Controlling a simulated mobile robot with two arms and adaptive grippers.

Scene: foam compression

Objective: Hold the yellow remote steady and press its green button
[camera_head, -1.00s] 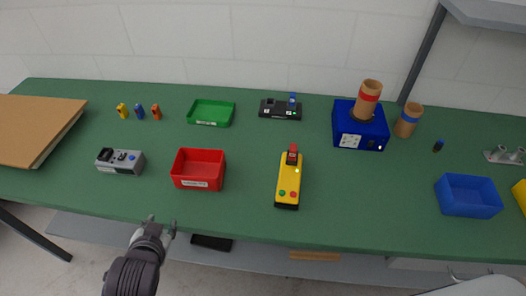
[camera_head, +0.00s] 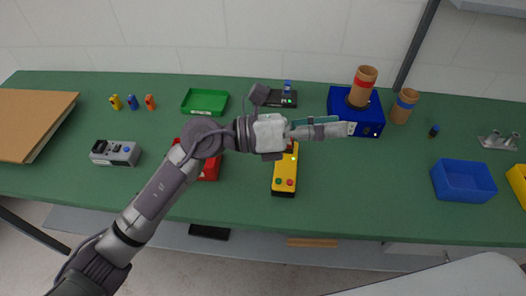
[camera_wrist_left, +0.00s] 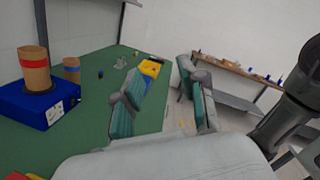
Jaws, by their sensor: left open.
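The yellow remote (camera_head: 285,172) lies on the green table with its long side running front to back. My right gripper does not show.
The blue box (camera_head: 370,122) with cardboard tubes stands close by the left fingertips. A green tray (camera_head: 205,101), a grey device (camera_head: 115,153) and a blue bin (camera_head: 463,181) stand around.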

